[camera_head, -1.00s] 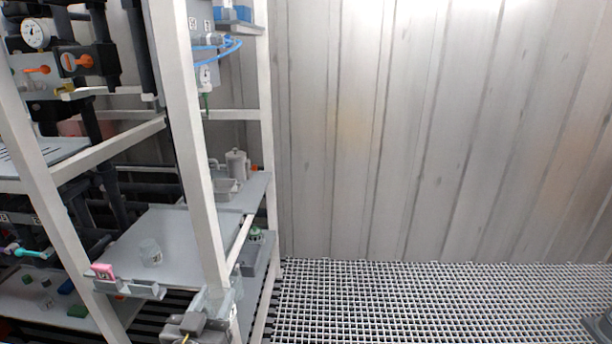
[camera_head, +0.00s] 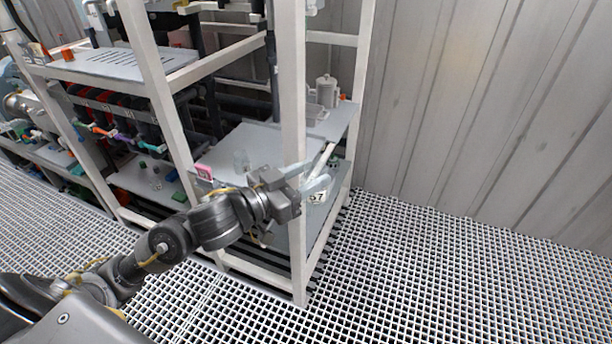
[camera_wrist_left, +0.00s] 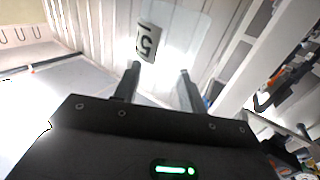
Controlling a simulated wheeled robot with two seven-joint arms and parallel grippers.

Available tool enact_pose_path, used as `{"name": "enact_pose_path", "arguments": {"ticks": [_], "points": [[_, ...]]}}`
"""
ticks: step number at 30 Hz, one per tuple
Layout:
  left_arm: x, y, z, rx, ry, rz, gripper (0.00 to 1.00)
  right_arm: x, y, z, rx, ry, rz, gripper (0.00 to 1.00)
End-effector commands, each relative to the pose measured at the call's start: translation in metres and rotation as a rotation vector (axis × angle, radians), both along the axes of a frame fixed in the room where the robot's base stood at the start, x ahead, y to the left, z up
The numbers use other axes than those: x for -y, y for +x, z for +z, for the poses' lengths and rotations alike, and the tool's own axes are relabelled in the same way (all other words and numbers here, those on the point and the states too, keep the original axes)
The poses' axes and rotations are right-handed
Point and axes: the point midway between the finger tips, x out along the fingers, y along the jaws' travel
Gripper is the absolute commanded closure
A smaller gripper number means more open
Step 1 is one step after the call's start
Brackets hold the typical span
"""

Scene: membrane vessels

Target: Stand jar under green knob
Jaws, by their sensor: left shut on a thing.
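My left gripper (camera_head: 312,182) reaches in from the left and is shut on a clear jar (camera_head: 317,188) with a white number label, held in front of the rack's right post. In the left wrist view, the jar's label (camera_wrist_left: 148,42) shows between and beyond the two fingers; the see-through walls are hard to make out. Coloured valve handles, one of them greenish (camera_head: 152,147), show low in the rack at left; I cannot tell whether any is the green knob. My right gripper is out of view.
A white-framed rack (camera_head: 292,85) stands close to the arm. A white lidded pot (camera_head: 326,90) stands farther back. The grating floor (camera_head: 450,270) at right is clear.

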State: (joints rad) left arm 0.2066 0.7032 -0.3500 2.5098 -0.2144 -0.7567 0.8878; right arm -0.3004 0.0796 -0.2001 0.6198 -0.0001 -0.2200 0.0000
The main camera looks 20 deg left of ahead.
Motion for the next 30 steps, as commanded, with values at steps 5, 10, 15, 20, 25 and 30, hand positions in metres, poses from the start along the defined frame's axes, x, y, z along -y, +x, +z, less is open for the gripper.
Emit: {"name": "enact_pose_path", "arguments": {"ticks": [5, 10, 15, 20, 25, 30], "points": [[0.003, -0.003, 0.019, 0.004, 0.005, -0.099, 0.81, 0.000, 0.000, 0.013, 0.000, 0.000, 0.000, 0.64], [0.008, -0.014, 0.037, -0.002, 0.004, -0.305, 0.81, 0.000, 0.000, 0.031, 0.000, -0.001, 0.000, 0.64], [0.004, -0.029, 0.051, -0.005, 0.002, -0.522, 0.81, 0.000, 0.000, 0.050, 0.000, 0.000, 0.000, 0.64], [-0.008, -0.044, 0.058, -0.005, 0.000, -0.675, 0.81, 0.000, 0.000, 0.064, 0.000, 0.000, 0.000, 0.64], [-0.017, -0.053, 0.060, -0.001, 0.000, -0.748, 0.81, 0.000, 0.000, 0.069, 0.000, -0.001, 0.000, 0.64], [-0.018, -0.054, 0.060, 0.000, -0.001, -0.760, 0.81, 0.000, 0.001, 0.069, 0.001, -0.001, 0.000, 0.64]]}}
